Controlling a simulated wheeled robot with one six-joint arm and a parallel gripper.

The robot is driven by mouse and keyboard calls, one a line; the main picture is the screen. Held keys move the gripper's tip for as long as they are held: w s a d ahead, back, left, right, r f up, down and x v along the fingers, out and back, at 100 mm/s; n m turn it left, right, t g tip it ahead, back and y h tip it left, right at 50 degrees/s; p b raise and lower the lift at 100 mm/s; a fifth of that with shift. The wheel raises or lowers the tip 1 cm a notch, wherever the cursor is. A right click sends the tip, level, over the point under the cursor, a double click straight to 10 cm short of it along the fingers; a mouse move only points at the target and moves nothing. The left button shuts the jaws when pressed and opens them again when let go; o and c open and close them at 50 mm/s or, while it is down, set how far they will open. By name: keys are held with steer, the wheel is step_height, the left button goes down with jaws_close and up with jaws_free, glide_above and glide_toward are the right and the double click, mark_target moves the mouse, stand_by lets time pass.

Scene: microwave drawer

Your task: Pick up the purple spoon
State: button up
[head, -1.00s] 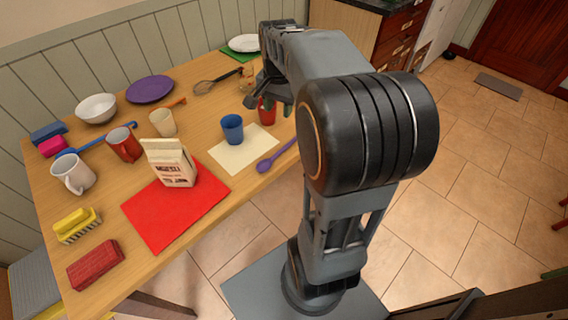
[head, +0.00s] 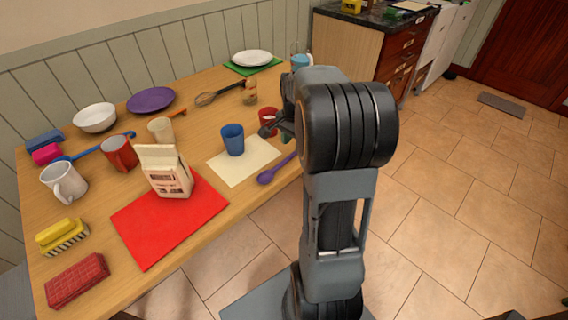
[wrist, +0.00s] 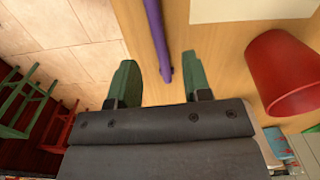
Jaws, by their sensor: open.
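The purple spoon (head: 276,169) lies on the wooden table near its right edge, beside a cream sheet. Its bowl points left and its handle runs up to the right in the head view. In the wrist view the spoon's handle (wrist: 156,32) runs down from the top, and its end shows between the two green fingertips. My gripper (wrist: 160,72) is open with nothing between its pads that I can see touching; the height above the table is hard to judge. In the head view my gripper (head: 280,128) is partly hidden by my arm.
A red cup (wrist: 287,73) stands close to the right finger in the wrist view. A blue cup (head: 232,139) stands on the cream sheet (head: 227,174). A carton stands on a red mat (head: 148,233). The table edge drops to the tiled floor beside the spoon.

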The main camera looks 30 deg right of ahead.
mark_target(293, 153)
step_height(293, 153, down, 4)
steer(key=shift+a+f+b, duration=0.1)
steer(key=shift+b, duration=0.35)
steer(key=shift+c, duration=0.4)
jaws_close()
